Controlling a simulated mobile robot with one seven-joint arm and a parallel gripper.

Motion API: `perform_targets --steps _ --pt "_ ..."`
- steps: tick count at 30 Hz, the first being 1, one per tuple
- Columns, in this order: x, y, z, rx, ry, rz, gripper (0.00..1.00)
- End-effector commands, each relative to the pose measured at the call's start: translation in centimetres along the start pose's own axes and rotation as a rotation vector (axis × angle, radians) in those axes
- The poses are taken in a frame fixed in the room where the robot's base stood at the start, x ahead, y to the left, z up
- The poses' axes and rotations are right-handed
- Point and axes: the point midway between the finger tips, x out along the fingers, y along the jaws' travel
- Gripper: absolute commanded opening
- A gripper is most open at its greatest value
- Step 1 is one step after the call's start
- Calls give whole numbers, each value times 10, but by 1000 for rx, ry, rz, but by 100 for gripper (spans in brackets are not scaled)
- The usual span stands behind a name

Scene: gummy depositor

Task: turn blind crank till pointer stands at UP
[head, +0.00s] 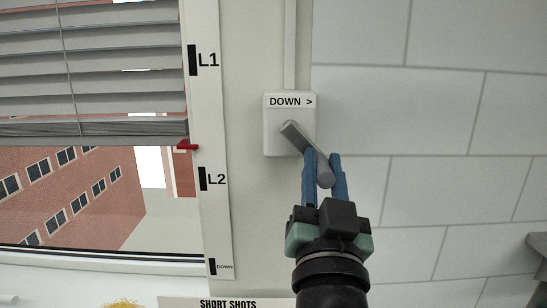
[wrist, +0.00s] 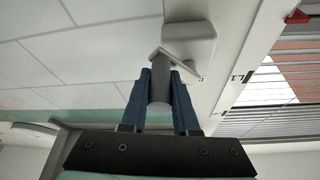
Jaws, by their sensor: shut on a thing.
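The blind crank (head: 303,139) is a grey arm with a round grey knob on a white wall box (head: 290,112) marked "DOWN >". It points down and to the right. My gripper (head: 324,172) is shut on the crank's knob, its blue fingers on either side. The knob also shows between the fingers in the wrist view (wrist: 159,88). The red pointer (head: 187,146) stands at the blind's bottom edge, between the marks L1 (head: 205,60) and L2 (head: 212,179), nearer L2. The blind (head: 95,65) covers the upper window. The UP mark is out of view.
A scale strip (head: 222,225) runs beside the window, with a DOWN mark at its bottom. White tiled wall lies right of the crank box. A "SHORT SHOTS" sign (head: 228,304) is at the bottom, and a grey edge (head: 538,250) juts in at lower right.

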Motion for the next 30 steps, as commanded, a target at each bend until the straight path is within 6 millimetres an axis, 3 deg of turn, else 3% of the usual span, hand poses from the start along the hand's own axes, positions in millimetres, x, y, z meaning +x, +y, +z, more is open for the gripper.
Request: perform_targets --steps 2,11,18,30 --pt "4 8 -13 -1 9 9 0" --pt "3 9 -12 -2 8 8 0" --pt "12 12 -34 -2 10 9 0" --pt "14 10 -41 -2 10 8 0"
